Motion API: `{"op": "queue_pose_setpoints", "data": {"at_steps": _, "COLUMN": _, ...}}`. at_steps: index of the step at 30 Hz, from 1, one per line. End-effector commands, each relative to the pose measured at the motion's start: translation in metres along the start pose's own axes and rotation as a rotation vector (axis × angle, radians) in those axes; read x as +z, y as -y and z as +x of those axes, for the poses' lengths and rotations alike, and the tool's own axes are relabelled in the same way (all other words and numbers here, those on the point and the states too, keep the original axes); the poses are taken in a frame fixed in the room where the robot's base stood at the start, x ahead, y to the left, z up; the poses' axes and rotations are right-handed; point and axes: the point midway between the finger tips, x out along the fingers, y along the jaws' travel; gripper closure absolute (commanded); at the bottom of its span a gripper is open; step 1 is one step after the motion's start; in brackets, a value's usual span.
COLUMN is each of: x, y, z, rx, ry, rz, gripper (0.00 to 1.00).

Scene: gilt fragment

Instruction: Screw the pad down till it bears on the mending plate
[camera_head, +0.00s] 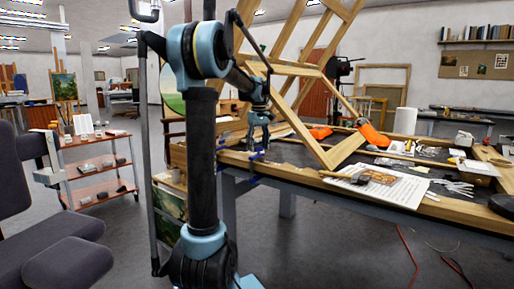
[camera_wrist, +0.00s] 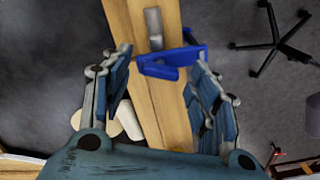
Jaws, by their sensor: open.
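A blue clamp (camera_wrist: 170,64) sits across a wooden bar (camera_wrist: 176,108) in the wrist view, between my open fingers and beyond them. A grey metal strip (camera_wrist: 153,22), which looks like the mending plate, lies on the bar just past the clamp. The pad is not clear to see, and I cannot tell whether anything bears on the plate. My gripper (camera_wrist: 158,72) is open and empty, one finger on each side of the bar. In the head view my gripper (camera_head: 258,130) is above the bench's left end, where blue clamp parts (camera_head: 256,155) show.
The workbench (camera_head: 455,213) carries a large wooden frame (camera_head: 297,123), orange clamps (camera_head: 372,135), papers (camera_head: 385,187) and tools. A shelved trolley (camera_head: 100,165) and a dark chair (camera_head: 45,225) stand left. A wheeled chair base (camera_wrist: 275,40) shows right of the bar. Open floor lies before the bench.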

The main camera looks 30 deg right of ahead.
Motion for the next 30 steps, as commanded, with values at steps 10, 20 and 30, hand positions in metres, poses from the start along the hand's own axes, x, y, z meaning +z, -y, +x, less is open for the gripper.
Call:
{"op": "queue_pose_setpoints", "data": {"at_steps": 10, "x": 0.0, "y": 0.0, "z": 0.0034, "rx": 0.0, "ry": 0.0, "rz": 0.0, "gripper": 0.45}}
{"op": "queue_pose_setpoints", "data": {"at_steps": 20, "x": 0.0, "y": 0.0, "z": 0.0032, "rx": 0.0, "ry": 0.0, "rz": 0.001, "gripper": 0.89}}
{"op": "queue_pose_setpoints", "data": {"at_steps": 30, "x": 0.0, "y": 0.0002, "z": 0.0032, "rx": 0.0, "ry": 0.0, "rz": 0.192, "gripper": 0.89}}
